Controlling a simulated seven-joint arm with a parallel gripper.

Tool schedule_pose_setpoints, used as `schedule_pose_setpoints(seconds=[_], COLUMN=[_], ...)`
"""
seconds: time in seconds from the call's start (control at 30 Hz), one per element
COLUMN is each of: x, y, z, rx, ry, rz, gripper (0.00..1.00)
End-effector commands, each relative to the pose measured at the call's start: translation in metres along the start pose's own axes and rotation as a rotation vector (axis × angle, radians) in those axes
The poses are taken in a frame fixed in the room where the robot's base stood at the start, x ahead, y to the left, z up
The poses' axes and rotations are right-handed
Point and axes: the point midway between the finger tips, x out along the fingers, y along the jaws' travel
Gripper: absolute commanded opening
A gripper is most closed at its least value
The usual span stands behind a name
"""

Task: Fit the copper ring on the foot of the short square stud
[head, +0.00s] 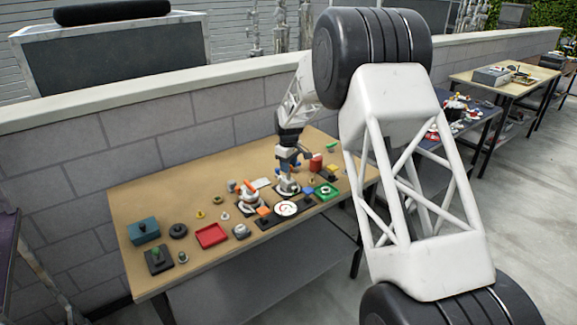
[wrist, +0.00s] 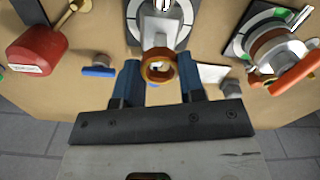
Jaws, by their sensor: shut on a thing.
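My gripper (wrist: 159,72) is shut on the copper ring (wrist: 147,72), which sits between its two blue fingers in the wrist view. Just beyond the ring is a grey-white fitting (wrist: 160,32) on a round marked base. Something pale shows through the ring's hole. I cannot tell whether the ring is around it or only in front of it. In the head view my gripper (head: 287,154) is low over the middle of the table, above that fitting (head: 287,187); the ring is too small to make out there. I cannot pick out the short square stud with certainty.
A fixture with an orange lever (wrist: 295,74) stands close on the right in the wrist view. A red cylinder (wrist: 36,50) and a blue-handled piece (wrist: 98,71) lie left. In the head view, a red tray (head: 211,236) and a green tray (head: 326,191) flank the middle of the table.

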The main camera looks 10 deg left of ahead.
Motion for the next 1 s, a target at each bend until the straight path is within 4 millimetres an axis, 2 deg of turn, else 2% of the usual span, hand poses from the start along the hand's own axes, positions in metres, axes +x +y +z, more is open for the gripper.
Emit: schedule_pose_setpoints(seconds=[1.0], x=[0.017], y=[0.000], z=[0.000], rx=[0.000], ry=[0.000], rz=[0.000], gripper=[0.13])
